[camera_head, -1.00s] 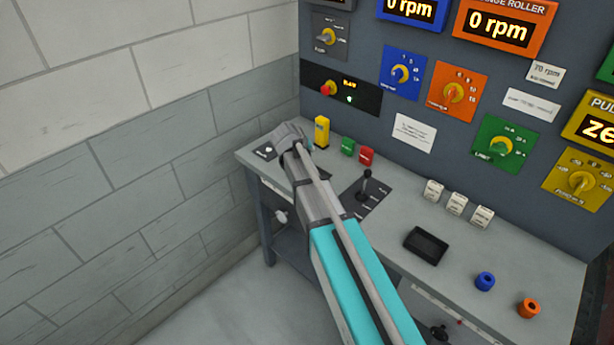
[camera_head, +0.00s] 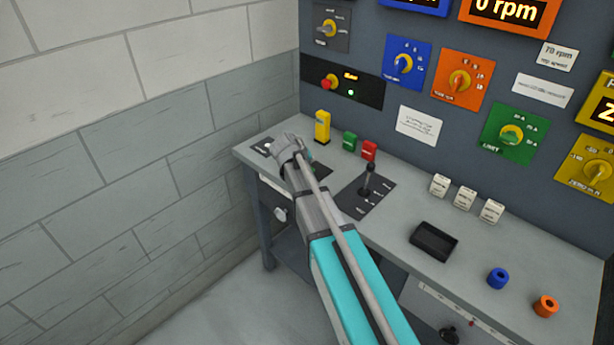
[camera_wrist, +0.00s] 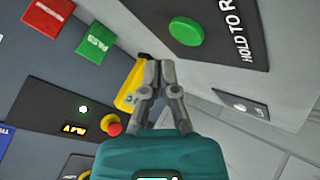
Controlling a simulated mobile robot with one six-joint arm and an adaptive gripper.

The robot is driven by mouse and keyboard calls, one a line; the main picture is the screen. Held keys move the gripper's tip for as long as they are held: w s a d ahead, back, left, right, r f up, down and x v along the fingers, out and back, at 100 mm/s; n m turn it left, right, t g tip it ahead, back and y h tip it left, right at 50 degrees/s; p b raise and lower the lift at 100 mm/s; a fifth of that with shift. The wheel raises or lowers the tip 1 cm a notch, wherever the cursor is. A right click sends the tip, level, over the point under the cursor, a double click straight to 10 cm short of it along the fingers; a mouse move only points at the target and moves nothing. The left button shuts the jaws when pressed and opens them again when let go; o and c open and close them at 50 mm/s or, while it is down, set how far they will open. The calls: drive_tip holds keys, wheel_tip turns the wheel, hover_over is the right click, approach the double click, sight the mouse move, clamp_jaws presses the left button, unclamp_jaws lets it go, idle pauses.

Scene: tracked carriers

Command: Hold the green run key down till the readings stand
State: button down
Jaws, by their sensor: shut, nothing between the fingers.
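The round green run key (camera_wrist: 186,31) sits on a dark plate (camera_wrist: 215,12) lettered "HOLD TO R…" in the wrist view, the rest cut off. My gripper (camera_wrist: 160,64) is shut and empty, its fingertips together below and left of the key in that picture. A gap shows between tips and key; its depth is hard to judge. In the head view my wrist (camera_head: 287,148) is over the left end of the bench and hides the key and fingers. The orange display (camera_head: 505,10) reads "0 rpm", cut by the top edge.
A yellow block (camera_head: 322,127) stands behind the gripper, close to the fingers in the wrist view. Green (camera_head: 349,141) and red (camera_head: 369,151) blocks and a black lever (camera_head: 368,180) are to the right. A red stop button (camera_head: 331,81) is on the upright panel. A wall is left.

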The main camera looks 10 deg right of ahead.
drive_tip(key=shift+f+b, duration=0.5)
drive_tip(key=shift+f, duration=0.25)
drive_tip(key=shift+f, duration=0.2)
idle(1.0)
drive_tip(key=shift+f+b, duration=0.2)
drive_tip(key=shift+b, duration=0.2)
drive_tip(key=shift+f+b, duration=0.5)
idle(0.9)
drive_tip(key=shift+r, duration=0.15)
idle(3.4)
drive_tip(key=shift+w+r+p, duration=0.1)
drive_tip(key=shift+r+p, duration=0.7)
drive_tip(key=shift+p, duration=0.15)
